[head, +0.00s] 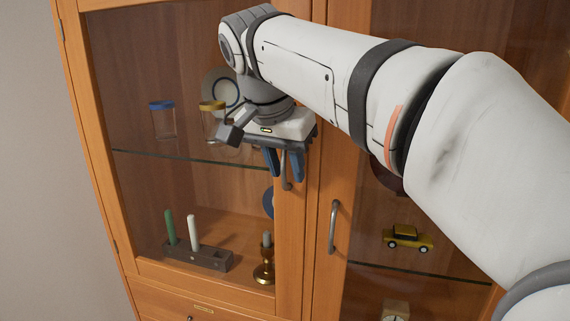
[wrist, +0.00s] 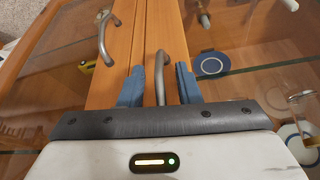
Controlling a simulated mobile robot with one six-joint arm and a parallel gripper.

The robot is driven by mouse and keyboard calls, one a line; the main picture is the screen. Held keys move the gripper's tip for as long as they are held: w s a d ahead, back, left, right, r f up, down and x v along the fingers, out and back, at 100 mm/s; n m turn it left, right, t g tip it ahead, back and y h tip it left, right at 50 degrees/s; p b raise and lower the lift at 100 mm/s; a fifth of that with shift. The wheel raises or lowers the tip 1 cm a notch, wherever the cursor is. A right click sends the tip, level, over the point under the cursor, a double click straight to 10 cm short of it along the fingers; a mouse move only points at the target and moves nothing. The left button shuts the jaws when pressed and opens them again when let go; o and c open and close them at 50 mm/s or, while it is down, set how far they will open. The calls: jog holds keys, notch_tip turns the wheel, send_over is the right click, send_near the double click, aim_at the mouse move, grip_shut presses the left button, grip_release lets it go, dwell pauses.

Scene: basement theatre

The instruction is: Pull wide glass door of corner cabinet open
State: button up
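The wooden corner cabinet (head: 310,200) has a glass door (head: 140,110) on the left in the head view, standing closed in its frame. Its grey curved handle (head: 287,183) is on the door's right stile, partly hidden by my gripper (head: 283,168). In the wrist view the handle (wrist: 160,80) stands between the two blue fingers of my gripper (wrist: 160,88). Gaps show between the handle and each finger, so the gripper is open around it. A second glass door (head: 375,270) with its own handle (head: 333,226) is to the right, also closed.
Behind the glass are jars (head: 162,120), a dark holder (head: 197,257) with candles, a brass candlestick (head: 264,262) and a yellow toy car (head: 407,238). A drawer (head: 160,299) lies below the left door. A bare wall (head: 40,180) is at the left.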

grip_shut()
dwell(0.3)
dwell(0.4)
